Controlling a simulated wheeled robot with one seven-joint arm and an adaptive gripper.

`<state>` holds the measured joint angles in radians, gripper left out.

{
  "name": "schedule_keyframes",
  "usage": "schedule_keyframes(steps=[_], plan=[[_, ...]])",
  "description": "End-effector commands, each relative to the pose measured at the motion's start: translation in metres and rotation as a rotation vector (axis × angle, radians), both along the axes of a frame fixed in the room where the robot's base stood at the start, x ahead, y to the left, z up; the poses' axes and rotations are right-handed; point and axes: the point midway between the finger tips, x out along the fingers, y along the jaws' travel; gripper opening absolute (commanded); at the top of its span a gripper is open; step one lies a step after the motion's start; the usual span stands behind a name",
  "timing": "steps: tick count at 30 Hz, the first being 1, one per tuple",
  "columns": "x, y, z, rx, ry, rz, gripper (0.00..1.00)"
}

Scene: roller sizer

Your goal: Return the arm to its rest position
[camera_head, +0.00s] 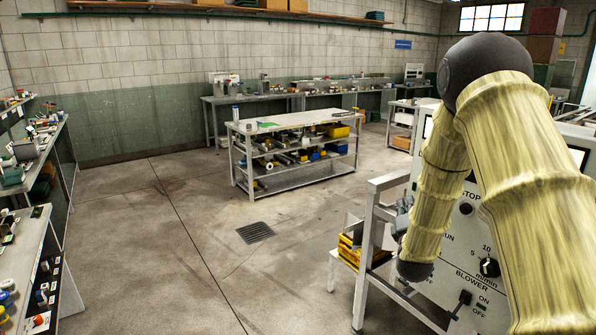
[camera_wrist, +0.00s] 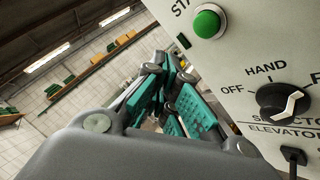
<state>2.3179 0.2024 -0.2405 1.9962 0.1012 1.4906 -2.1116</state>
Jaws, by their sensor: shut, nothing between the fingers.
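My arm, in pale yellow ribbed covers, fills the right of the head view, bent in front of a light grey control panel (camera_head: 462,262). My gripper (camera_head: 403,215) is small and mostly hidden behind the arm in the head view, left of the panel. In the wrist view, my gripper (camera_wrist: 165,80) shows grey fingers with teal pads, drawn together with nothing held. The panel also shows in the wrist view, to the right of the fingers, with a green button (camera_wrist: 209,22) and a black selector knob (camera_wrist: 285,101) marked OFF and HAND.
The panel has a black speed knob (camera_head: 489,267) and a blower switch (camera_head: 463,299). A yellow bin (camera_head: 349,250) stands left of the panel's frame. A shelved workbench (camera_head: 293,133) stands mid-room. Benches line the left (camera_head: 32,262) and back. The floor around the drain (camera_head: 255,232) is clear.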

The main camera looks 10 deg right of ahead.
Motion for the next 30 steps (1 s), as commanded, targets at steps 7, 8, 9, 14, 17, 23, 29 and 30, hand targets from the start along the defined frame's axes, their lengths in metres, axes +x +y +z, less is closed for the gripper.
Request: schedule_keyframes(steps=[7,8,9,14,17,23,29,30], plan=[[-0.015,0.027,-0.076,0.227,0.094,0.061,0.0],[-0.019,0.033,-0.091,0.276,0.114,0.069,0.0],[-0.026,0.041,-0.112,0.346,0.14,0.077,0.0],[-0.061,0.073,-0.192,0.625,0.245,0.079,0.0],[-0.088,0.094,-0.239,0.796,0.31,0.055,0.0],[-0.157,0.134,-0.324,1.126,0.429,-0.061,0.0],[-0.242,0.173,-0.392,1.423,0.526,-0.26,0.0],[-0.261,0.181,-0.404,1.478,0.544,-0.311,0.0]])
